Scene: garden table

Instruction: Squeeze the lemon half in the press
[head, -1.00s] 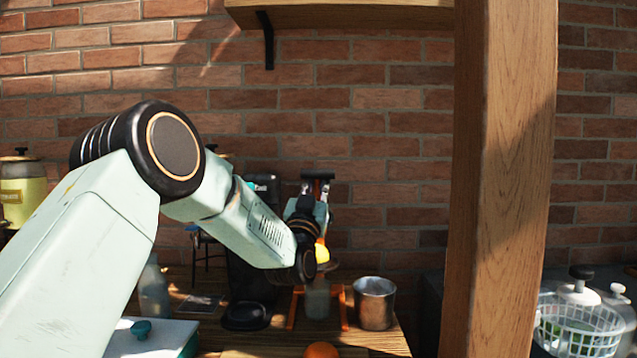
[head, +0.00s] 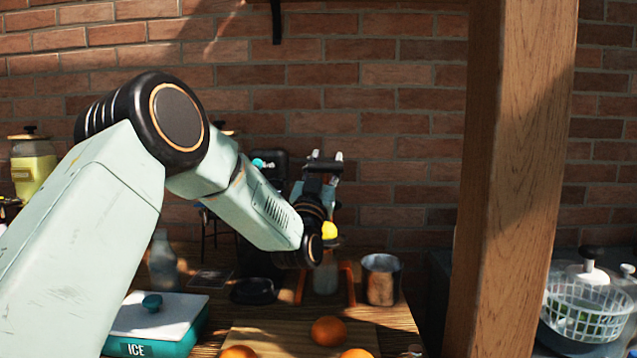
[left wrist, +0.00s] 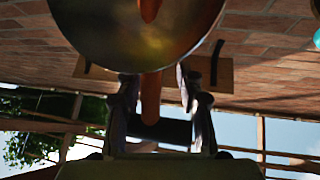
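The press, with an orange frame (head: 349,285), stands on the table at the back. The yellow lemon half (head: 329,230) shows at its middle, partly hidden by my left wrist. A glass (head: 325,279) stands under it. My left gripper (head: 323,166) is above the lemon, its two fingers at the ends of the press's dark handle bar (head: 321,165). In the left wrist view, the fingers flank this bar (left wrist: 160,130) and look closed on it. An orange lever (left wrist: 150,98) runs behind, beside a large round metal part (left wrist: 140,30). My right gripper is out of view.
A metal cup (head: 381,280) stands right of the press. Several oranges (head: 329,331) lie on a board in front. An ice box (head: 155,325) is at front left, a bottle (head: 162,262) behind it. A wooden post (head: 515,180) rises at right, before a white basket (head: 585,305).

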